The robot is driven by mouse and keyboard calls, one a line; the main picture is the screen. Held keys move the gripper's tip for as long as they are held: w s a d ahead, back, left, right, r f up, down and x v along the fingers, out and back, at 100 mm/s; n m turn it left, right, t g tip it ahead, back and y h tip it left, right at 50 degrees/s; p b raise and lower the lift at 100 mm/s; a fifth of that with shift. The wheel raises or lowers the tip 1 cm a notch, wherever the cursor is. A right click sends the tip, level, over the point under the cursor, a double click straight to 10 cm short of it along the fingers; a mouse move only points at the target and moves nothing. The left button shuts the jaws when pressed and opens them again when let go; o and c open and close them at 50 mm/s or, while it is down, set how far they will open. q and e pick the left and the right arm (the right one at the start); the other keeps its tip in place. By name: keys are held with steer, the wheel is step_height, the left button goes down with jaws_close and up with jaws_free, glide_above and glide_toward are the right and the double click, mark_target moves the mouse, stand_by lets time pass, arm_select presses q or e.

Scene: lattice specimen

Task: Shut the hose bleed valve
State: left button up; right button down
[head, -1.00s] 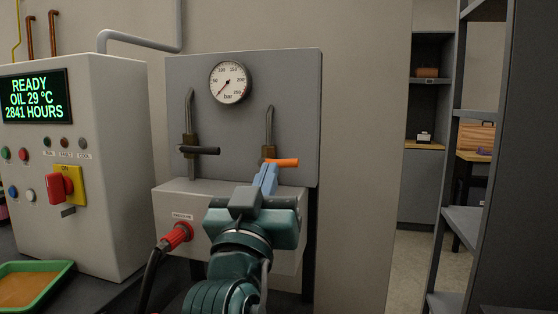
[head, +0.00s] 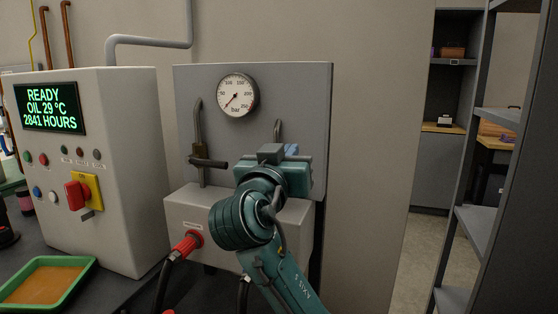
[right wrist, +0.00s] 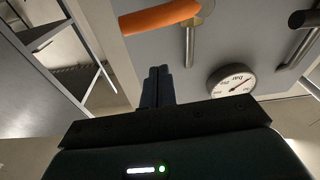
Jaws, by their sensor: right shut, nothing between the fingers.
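A valve with an orange lever handle (right wrist: 160,17) is on the grey panel (head: 285,85); in the head view my right gripper hides the handle. In the right wrist view the handle sticks out sideways from its brass-coloured fitting (right wrist: 203,10). My right gripper (right wrist: 157,72) is shut and empty, its fingertips close to the handle with a visible gap in the picture. In the head view, only a bit of its blue fingers (head: 291,149) shows. A second valve with a black handle (head: 208,162) is to the left, its handle sideways. My left gripper is out of view.
A pressure gauge (head: 236,95) above the valves has its needle low. A black hose with a red coupling (head: 187,244) joins the box below. The control cabinet (head: 118,190) and green tray (head: 80,272) are left; a shelf rack (head: 480,235) is right.

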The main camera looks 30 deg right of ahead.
steer(key=shift+s+f, duration=0.15)
steer(key=shift+f, duration=0.85)
steer(key=shift+s+f, duration=0.1)
steer(key=shift+f, duration=0.85)
